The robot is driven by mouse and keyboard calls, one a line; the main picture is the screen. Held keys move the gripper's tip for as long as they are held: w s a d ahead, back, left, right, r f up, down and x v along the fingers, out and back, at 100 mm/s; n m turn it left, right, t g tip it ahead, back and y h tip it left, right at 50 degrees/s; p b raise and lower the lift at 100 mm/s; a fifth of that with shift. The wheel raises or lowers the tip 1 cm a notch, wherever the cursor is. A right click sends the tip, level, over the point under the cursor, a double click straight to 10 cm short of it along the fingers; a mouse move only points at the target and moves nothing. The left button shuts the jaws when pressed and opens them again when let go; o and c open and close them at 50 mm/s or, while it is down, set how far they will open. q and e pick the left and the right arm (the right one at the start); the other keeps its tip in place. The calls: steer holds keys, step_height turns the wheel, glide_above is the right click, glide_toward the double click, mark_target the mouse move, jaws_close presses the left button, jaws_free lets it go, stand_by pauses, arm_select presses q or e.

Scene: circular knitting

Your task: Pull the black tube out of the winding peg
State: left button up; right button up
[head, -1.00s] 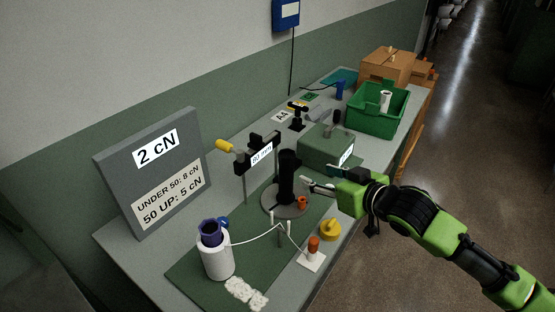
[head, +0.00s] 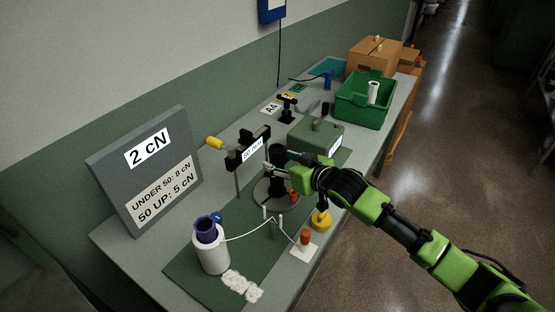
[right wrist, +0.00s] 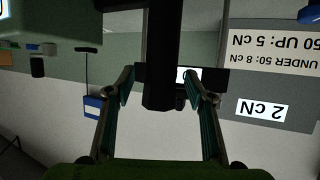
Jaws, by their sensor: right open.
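The black tube (head: 279,151) stands upright over a round grey base (head: 266,196) on the green mat; the peg inside it cannot be seen. My right gripper (head: 281,163) is open at the tube's upper part and hides some of it in the head view. In the right wrist view, which is upside down, the tube (right wrist: 162,60) stands between the two spread fingers (right wrist: 165,85), with gaps on both sides. My left gripper is not in view.
A white yarn cone (head: 212,255) stands in front, its yarn running to a guide post. A small gauge stand (head: 262,150) is close behind the tube. A green box (head: 303,139), a yellow knob (head: 321,219) and a green bin (head: 365,113) are nearby.

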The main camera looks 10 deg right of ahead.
steer(key=shift+w+a+f, duration=0.2)
steer(key=shift+w+a, duration=0.05)
steer(key=shift+w, duration=0.35)
steer(key=shift+w+a+f, duration=0.25)
steer(key=shift+w+f, duration=0.05)
steer(key=shift+w, duration=0.15)
steer(key=shift+s+d, duration=0.1)
steer(key=c, duration=1.2)
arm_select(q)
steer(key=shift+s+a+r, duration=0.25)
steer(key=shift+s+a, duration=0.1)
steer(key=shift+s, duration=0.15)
arm_select(e)
steer(key=shift+r, duration=0.15)
